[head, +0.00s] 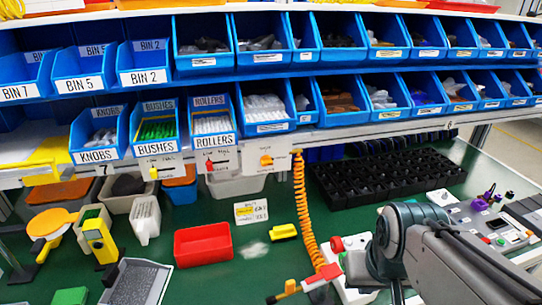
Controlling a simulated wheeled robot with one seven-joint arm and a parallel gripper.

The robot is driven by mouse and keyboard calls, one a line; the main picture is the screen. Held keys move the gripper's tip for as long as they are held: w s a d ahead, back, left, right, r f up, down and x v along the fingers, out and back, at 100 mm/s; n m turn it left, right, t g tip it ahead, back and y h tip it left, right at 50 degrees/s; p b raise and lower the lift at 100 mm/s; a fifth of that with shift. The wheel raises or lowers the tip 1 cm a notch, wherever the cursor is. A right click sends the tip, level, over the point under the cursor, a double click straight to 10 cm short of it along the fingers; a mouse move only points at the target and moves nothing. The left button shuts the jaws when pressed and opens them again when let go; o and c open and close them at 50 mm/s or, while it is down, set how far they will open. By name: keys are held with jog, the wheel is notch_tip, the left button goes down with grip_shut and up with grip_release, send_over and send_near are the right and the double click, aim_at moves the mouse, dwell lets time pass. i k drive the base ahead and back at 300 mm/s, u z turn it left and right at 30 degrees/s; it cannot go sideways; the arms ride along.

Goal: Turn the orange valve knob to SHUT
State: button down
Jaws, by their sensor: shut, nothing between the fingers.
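The orange valve knob (266,160) sits on a small white plate (281,150) fixed under the front edge of the lower shelf, left of the coiled orange hose. Its pointer direction and the plate's lettering are too small to read. My gripper (352,268) is at the lower right, at the dark end of my arm, below and to the right of the knob and well apart from it. It is shut and empty. Its fingertips are hard to make out against the things behind it.
A red knob (210,165) and a yellow knob (153,173) are on similar plates to the left. The coiled orange hose (304,205) hangs just right of the orange knob. A red tray (202,244) and a black rack (385,178) occupy the green bench (240,285).

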aim_at(265, 160)
jog(key=z, duration=1.3)
jog(key=k, duration=1.1)
jog(key=u, duration=1.3)
jog(key=i, duration=0.5)
